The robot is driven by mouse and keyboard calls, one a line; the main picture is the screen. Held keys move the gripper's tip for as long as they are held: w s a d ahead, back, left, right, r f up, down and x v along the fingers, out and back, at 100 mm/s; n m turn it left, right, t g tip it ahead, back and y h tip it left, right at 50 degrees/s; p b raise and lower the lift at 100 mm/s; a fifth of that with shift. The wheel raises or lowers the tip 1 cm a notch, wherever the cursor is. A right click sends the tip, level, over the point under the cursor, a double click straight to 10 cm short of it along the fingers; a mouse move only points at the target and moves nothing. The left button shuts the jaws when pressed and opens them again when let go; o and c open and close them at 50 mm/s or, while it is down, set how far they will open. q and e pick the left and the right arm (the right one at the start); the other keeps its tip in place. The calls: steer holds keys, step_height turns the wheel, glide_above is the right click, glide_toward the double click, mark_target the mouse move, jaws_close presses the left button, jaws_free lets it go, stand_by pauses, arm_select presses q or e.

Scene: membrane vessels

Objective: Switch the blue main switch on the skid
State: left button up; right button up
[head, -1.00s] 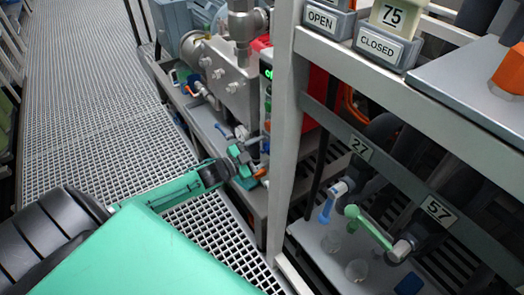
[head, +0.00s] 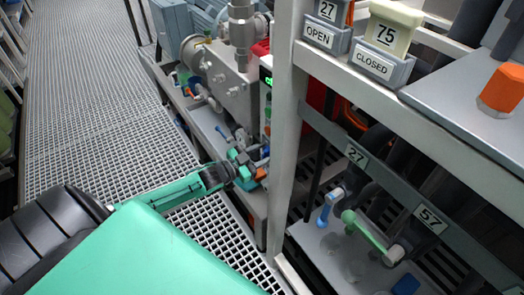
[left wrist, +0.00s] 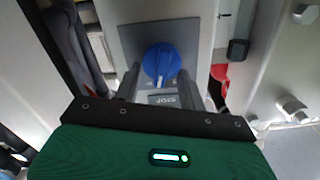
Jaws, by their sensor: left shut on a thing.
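The blue main switch (left wrist: 161,60) is a round blue knob with a pale pointer mark, on a grey plate in the left wrist view. A label reading STOP (left wrist: 163,99) is just below it. My left gripper (left wrist: 160,82) has one finger on each side of the knob and is shut on it. In the head view my left gripper (head: 245,166) reaches to the skid (head: 237,80) beside the grey post; its fingers and the switch there are small and partly hidden. My right gripper is not in view.
A grey frame post (head: 286,130) stands right of my left gripper. Behind it are a blue-handled valve (head: 329,207) and a green-handled valve (head: 364,231), with tags 27 and 57. An OPEN holder and a CLOSED holder (head: 377,66) sit on the upper rail. The grating floor (head: 95,110) is clear.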

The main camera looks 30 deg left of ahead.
arm_select(q)
steer(key=n, duration=0.1)
steer(key=n+p, duration=0.1)
steer(key=n, duration=0.1)
steer(key=n+p, duration=0.1)
steer(key=shift+w+a+r+n, duration=0.1)
steer(key=shift+a+n, duration=0.15)
steer(key=shift+n, duration=0.05)
steer(key=shift+a+n+p, duration=0.1)
steer(key=shift+n+p, duration=0.4)
steer(key=shift+n, duration=0.6)
steer(key=shift+a+f+n, duration=0.1)
steer(key=shift+f+n, duration=0.1)
steer(key=shift+n, duration=0.9)
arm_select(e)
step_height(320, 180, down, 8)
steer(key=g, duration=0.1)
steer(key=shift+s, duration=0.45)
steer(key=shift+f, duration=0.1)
arm_select(q)
steer(key=o, duration=1)
steer(key=shift+c, duration=0.2)
